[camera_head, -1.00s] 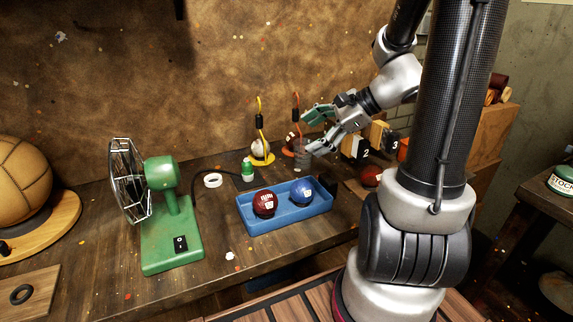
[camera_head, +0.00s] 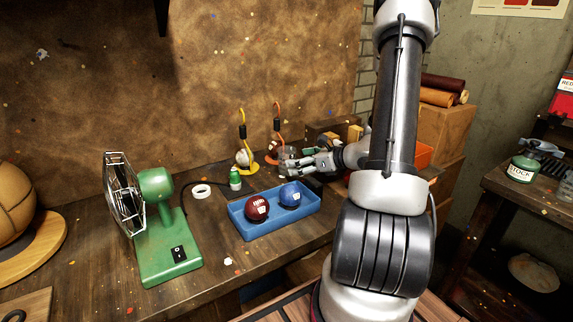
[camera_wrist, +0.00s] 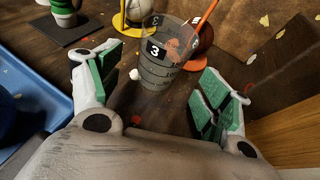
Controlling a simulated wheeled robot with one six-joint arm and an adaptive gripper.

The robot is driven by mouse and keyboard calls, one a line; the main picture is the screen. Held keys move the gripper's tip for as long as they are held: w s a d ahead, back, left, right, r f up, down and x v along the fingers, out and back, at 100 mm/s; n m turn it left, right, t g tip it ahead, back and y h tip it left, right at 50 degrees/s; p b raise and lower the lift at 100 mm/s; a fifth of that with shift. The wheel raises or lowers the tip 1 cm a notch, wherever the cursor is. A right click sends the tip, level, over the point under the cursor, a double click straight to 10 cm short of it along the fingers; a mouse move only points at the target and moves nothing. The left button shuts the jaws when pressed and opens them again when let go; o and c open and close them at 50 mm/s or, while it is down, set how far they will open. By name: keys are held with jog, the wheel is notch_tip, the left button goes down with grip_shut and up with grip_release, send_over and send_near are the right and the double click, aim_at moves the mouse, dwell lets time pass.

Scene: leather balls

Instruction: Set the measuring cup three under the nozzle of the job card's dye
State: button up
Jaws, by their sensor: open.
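The clear measuring cup marked 3 (camera_wrist: 158,68) stands upright on the workbench, in the middle of the wrist view. In the head view the cup (camera_head: 287,154) is small and partly hidden by my gripper. My gripper (camera_wrist: 168,72) is open, with green-padded fingers on either side of the cup and visible gaps to it. In the head view my gripper (camera_head: 300,163) is low over the bench, reaching left. A red-labelled item (camera_head: 566,84), reading "RED", is cut off at the right edge. I cannot make out a nozzle or the job card's dye.
A blue tray (camera_head: 236,217) with a red ball and a blue ball lies in front of the cup. Yellow (camera_head: 243,140) and orange (camera_head: 277,130) hook stands with balls are close behind. A green fan (camera_head: 160,220) stands left.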

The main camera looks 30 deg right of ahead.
jog(key=x, duration=0.6)
jog(key=shift+w, duration=0.15)
jog(key=c, duration=1.2)
jog(key=shift+r, duration=0.1)
